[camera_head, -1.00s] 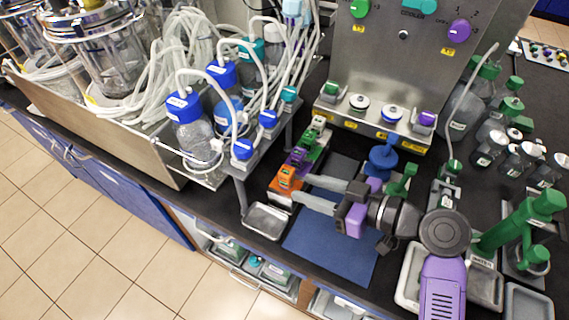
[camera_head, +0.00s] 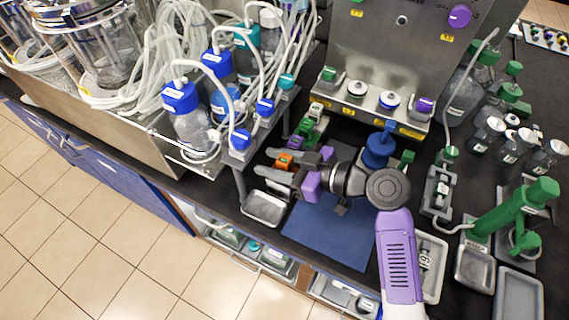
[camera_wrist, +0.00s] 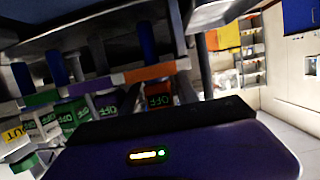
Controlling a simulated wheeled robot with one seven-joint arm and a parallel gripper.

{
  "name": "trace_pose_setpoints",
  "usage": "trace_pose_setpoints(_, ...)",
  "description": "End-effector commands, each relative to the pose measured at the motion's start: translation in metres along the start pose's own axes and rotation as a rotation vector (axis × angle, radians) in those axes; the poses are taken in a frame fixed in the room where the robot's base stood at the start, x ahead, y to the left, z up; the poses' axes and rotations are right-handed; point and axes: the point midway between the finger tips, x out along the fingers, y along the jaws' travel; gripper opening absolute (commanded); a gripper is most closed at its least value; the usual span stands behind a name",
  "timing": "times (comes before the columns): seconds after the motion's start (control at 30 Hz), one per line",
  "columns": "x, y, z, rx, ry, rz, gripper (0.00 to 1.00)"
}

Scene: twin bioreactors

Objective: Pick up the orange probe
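The orange probe (camera_head: 284,161) shows in the head view at the near end of a row of coloured probes on the bench. My gripper (camera_head: 267,162) reaches in from the right, with one grey finger on the far side of the orange part and one on the near side. The fingers look spread apart; contact with the probe cannot be made out. The fingers hide much of the orange probe and its neighbour. In the wrist view an orange block (camera_wrist: 159,93) with an OFF label stands beyond my purple gripper body.
A green probe (camera_head: 312,130) stands farther back in the row. A metal tray (camera_head: 265,207) lies at the bench edge, close to the near finger. Blue-capped bottles (camera_head: 182,103) and tubing stand left. A blue mat (camera_head: 325,238) lies below my arm, mostly clear. A blue stand (camera_head: 378,150) is right.

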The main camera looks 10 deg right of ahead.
Motion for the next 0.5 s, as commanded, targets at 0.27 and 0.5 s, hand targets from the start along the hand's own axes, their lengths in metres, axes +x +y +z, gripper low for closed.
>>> trace_pose_setpoints(0.27, -0.0001, -0.0001, 0.0004, 0.0, 0.0, 0.0, 0.13)
trace_pose_setpoints(0.5, -0.0003, -0.0001, 0.0002, 0.0, 0.0, 0.0, 0.0)
